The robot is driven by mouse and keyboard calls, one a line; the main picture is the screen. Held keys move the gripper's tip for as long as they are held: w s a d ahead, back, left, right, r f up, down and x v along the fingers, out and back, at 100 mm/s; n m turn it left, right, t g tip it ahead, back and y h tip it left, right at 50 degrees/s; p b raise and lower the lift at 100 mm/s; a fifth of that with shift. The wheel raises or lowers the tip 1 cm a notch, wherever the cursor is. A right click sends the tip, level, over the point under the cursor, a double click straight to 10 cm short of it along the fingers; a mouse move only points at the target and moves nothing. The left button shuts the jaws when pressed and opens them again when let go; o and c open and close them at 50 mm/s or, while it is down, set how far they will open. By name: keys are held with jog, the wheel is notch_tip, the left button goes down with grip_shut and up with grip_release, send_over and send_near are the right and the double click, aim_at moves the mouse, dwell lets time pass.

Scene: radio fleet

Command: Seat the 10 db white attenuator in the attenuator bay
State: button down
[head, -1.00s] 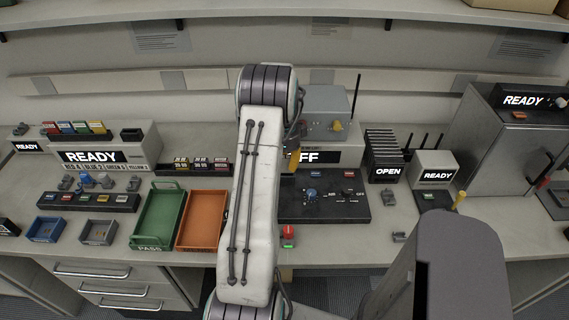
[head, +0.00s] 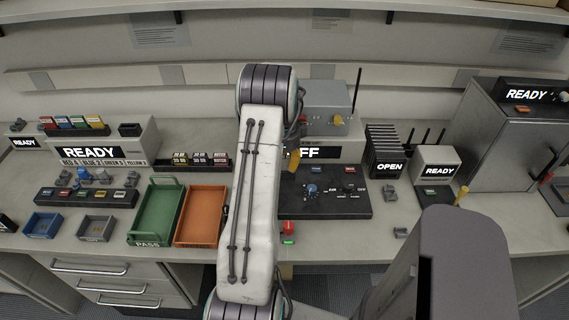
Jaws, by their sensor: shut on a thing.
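My gripper (head: 293,161) shows only as a small dark and yellow-orange part beside my white arm link, in front of the grey box. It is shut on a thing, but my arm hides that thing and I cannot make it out. A dark rack (head: 192,162) holds several small labelled blocks just left of my arm. The black panel (head: 325,202) with a blue knob lies on the bench right of my arm. I cannot tell which block is the 10 db white attenuator. I cannot pick out the attenuator bay for certain.
The grey box (head: 327,97) with an antenna stands behind the panel, above a sign partly reading "FF". Green (head: 156,238) and orange (head: 200,240) trays sit left of my arm. An "OPEN" rack (head: 386,152) and a "READY" unit (head: 437,156) stand to the right.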

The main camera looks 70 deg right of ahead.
jog(key=shift+f, duration=0.45)
jog(key=c, duration=0.9)
grip_release()
jog(key=shift+r, duration=0.1)
notch_tip(320, 180, up, 12)
jog(key=shift+f, duration=0.1)
jog(key=shift+a, duration=0.1)
